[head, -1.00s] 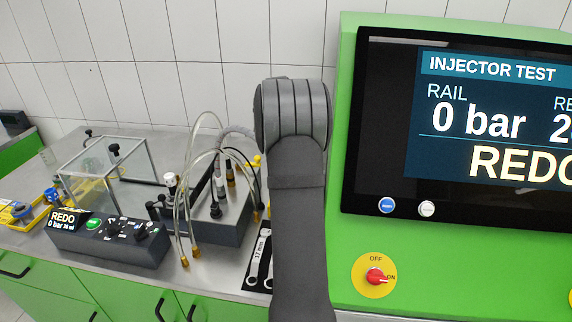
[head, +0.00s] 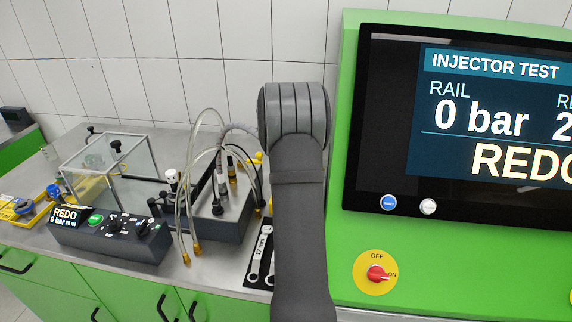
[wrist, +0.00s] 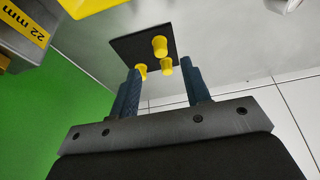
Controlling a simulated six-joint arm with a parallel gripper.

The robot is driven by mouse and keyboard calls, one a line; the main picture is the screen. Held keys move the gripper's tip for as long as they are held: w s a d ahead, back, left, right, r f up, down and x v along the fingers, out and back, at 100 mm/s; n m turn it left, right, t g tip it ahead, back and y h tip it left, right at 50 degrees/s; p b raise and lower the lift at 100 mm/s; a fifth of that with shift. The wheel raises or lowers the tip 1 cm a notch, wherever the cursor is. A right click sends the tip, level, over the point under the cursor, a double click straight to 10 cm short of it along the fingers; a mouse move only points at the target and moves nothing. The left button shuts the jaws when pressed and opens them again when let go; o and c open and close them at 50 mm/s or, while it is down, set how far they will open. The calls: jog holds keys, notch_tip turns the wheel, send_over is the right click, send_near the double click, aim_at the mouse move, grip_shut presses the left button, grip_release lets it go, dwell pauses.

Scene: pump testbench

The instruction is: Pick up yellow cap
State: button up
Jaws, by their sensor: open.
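In the wrist view, three yellow caps stand close together on a dark square plate (wrist: 135,46). One yellow cap (wrist: 160,46) is farther from my gripper, and two more, a left one (wrist: 141,71) and a right one (wrist: 166,66), are nearer. My gripper (wrist: 161,72) is open, its two dark fingers spread to either side of the nearer caps in the picture. Nothing is held; how far the fingertips are from the caps is unclear. In the head view, my arm hides the gripper, and a little yellow (head: 258,157) shows just left of it.
A yellow piece marked 22 mm (wrist: 25,22) is at the wrist view's upper left. In the head view, a dark block with hoses (head: 215,225), a clear box (head: 110,165) and a control box (head: 110,236) stand left of my arm. A green test bench (head: 450,265) stands right.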

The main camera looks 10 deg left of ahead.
jog(key=shift+x, duration=2.75)
jog(key=shift+s, duration=0.1)
jog(key=shift+c, duration=0.2)
grip_shut()
